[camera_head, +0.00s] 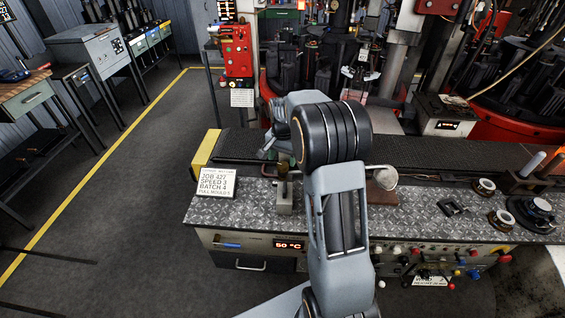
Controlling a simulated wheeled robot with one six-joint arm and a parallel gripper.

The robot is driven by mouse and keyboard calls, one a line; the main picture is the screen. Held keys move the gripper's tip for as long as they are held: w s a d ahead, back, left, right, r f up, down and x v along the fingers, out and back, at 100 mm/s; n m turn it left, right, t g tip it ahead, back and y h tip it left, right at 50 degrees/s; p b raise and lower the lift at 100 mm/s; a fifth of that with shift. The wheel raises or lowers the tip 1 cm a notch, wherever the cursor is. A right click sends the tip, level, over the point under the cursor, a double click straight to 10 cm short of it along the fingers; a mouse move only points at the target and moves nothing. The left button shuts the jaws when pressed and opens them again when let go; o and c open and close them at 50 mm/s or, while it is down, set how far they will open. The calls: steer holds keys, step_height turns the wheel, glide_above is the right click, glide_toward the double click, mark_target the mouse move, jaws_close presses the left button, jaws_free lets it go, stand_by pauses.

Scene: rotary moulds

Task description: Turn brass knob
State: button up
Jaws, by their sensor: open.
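A small brass-coloured upright piece, which looks like the brass knob (283,171), stands on a grey metal block (285,203) on the patterned metal worktop (265,208). My arm reaches forward over the worktop and bends down just left of its large black joint. My gripper (274,152) is open and shows only in part, close above and behind the brass piece in the picture. Its fingertips are not clear, and I cannot tell whether they touch it. My arm hides the worktop right of the block.
A white job card (217,184) stands left of the block. A round pale-headed tool (384,179) lies right of my arm. A panel with a "50 °C" display (289,245) is below the worktop edge. Red machinery (237,52) stands behind.

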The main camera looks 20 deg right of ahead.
mark_target(283, 165)
steer(key=shift+f, duration=1.6)
steer(key=c, duration=0.9)
steer(key=n, duration=0.4)
steer(key=shift+b, duration=0.3)
steer(key=shift+r+n, duration=0.1)
steer(key=shift+n, duration=1.9)
